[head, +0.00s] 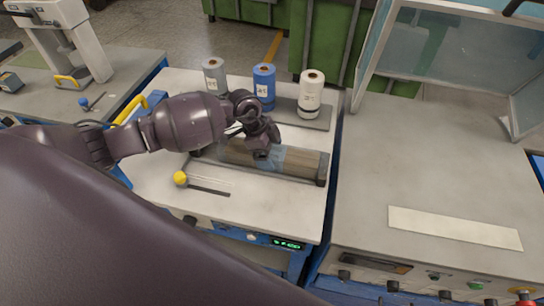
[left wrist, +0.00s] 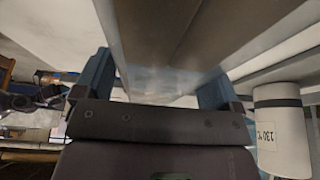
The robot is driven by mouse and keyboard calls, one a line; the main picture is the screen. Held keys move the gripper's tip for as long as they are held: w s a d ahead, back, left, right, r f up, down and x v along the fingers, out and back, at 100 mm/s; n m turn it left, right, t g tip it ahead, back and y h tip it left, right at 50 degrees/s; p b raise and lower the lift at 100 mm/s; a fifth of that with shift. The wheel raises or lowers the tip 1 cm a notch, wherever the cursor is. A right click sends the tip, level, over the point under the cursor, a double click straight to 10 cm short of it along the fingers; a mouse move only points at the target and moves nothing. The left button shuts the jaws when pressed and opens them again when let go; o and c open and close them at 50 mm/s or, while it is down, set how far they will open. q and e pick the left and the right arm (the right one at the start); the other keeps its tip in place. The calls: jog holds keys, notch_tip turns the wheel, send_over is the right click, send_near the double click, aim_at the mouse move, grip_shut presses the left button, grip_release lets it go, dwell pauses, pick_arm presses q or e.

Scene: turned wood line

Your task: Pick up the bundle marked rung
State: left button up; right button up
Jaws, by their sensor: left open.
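A long brown wooden bundle (head: 300,162) lies in a dark cradle on the middle worktable. A hazy, clear band shows around its middle; I cannot read any mark on it. My left gripper (head: 266,153) is over the bundle's middle, pointing down, and hides part of it. In the left wrist view, the bundle (left wrist: 165,35) runs between the two blue-grey fingers of the open left gripper (left wrist: 158,80). Whether the fingers touch it, I cannot tell. My right gripper does not show.
Grey (head: 214,76), blue (head: 264,86) and white (head: 311,94) rolls stand on a plate behind the cradle. A yellow-knobbed lever (head: 180,178) is at front left. A grey bench (head: 440,160) with a clear hood and a pale strip (head: 455,228) stands right.

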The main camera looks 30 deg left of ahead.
pick_arm(q)
jog(key=shift+d+f, duration=0.25)
jog(key=shift+f, duration=0.35)
jog(key=shift+c, duration=0.4)
jog(key=c, duration=1.2)
jog(key=shift+r, duration=0.1)
